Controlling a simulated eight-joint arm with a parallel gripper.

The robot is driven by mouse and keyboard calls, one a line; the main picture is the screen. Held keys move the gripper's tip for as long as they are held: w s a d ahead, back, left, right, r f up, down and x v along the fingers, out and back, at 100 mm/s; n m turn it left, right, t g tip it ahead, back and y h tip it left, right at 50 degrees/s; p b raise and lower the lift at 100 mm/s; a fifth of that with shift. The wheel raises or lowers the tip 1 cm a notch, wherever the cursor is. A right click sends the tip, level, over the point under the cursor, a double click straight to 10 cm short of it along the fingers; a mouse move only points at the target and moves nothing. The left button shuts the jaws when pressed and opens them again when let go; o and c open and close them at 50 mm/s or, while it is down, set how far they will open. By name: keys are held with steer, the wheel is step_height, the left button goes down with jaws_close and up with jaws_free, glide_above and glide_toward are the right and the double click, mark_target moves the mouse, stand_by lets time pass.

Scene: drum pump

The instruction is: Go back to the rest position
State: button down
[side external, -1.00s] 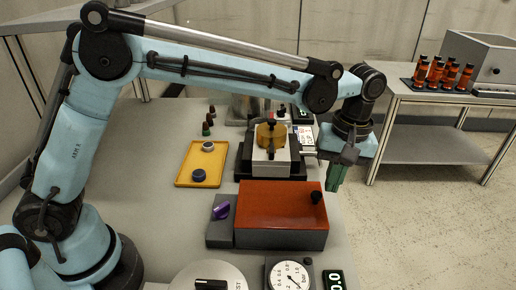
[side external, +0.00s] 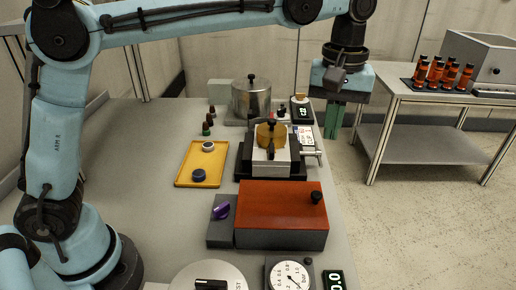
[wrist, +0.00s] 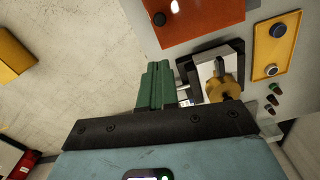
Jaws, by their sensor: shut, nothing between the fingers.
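My gripper (side external: 334,120) hangs past the right edge of the bench in the side view, above floor level and clear of everything. Its green fingers point down and are shut with nothing between them. The fingers also show in the wrist view (wrist: 155,86). The drum pump device, a grey block with a brass-coloured round part on top (side external: 271,134), stands on a black base left of and below my gripper. It appears right of the fingers in the wrist view (wrist: 222,88).
An orange-red-lidded box (side external: 282,207) with a purple knob stands nearer the camera. A yellow tray (side external: 183,178) holds two round caps. A metal pot (side external: 251,99) stands at the back. A side table (side external: 415,143) with orange bottles is at the right. Floor between is free.

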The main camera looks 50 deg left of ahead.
steer(key=s+a+f+m+t, duration=0.3)
steer(key=s+a, duration=0.3)
steer(key=a, duration=0.2)
steer(key=s+a+f+m+t, duration=0.3)
steer(key=s+a+f+t, duration=0.1)
steer(key=s+a, duration=0.3)
steer(key=shift+s+a+f+m, duration=0.25)
steer(key=shift+a+f+m, duration=0.2)
steer(key=shift+a, duration=0.7)
